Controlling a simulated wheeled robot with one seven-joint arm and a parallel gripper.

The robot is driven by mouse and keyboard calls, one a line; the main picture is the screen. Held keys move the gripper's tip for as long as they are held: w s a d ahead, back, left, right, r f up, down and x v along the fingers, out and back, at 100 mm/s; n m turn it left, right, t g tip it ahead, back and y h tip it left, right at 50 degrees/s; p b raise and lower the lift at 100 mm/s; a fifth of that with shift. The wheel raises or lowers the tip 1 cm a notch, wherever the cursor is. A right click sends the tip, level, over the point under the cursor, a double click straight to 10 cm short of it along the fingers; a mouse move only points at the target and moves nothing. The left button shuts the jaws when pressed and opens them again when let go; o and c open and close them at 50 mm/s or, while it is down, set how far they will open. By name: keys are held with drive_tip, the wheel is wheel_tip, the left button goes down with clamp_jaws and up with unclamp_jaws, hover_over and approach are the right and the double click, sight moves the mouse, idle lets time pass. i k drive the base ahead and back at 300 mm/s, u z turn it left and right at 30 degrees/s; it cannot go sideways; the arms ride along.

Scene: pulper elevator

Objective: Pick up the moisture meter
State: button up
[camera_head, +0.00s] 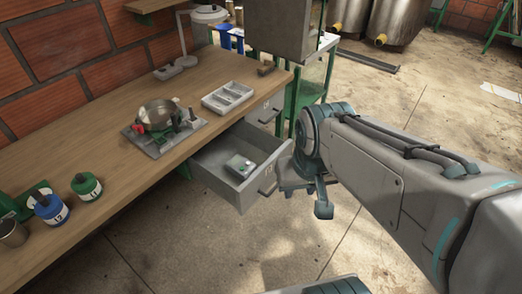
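A small pale grey box-like device with a greenish face (240,163), which looks like the moisture meter, lies inside an open grey drawer (225,188) under the workbench. The drawer is pulled out towards the floor side. My gripper (307,195) hangs just right of the drawer's front and handle, apart from the device. One teal finger shows clearly; the other is partly hidden, so its opening cannot be told. I see nothing held in it.
A green-framed stand (315,80) is behind my gripper. Floor in front is clear.

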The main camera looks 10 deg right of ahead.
sight(233, 165)
drive_tip(key=u, duration=0.05)
drive_tip(key=k, duration=0.35)
drive_tip(key=u, duration=0.2)
drive_tip(key=i, duration=1.25)
drive_tip(key=z, duration=0.6)
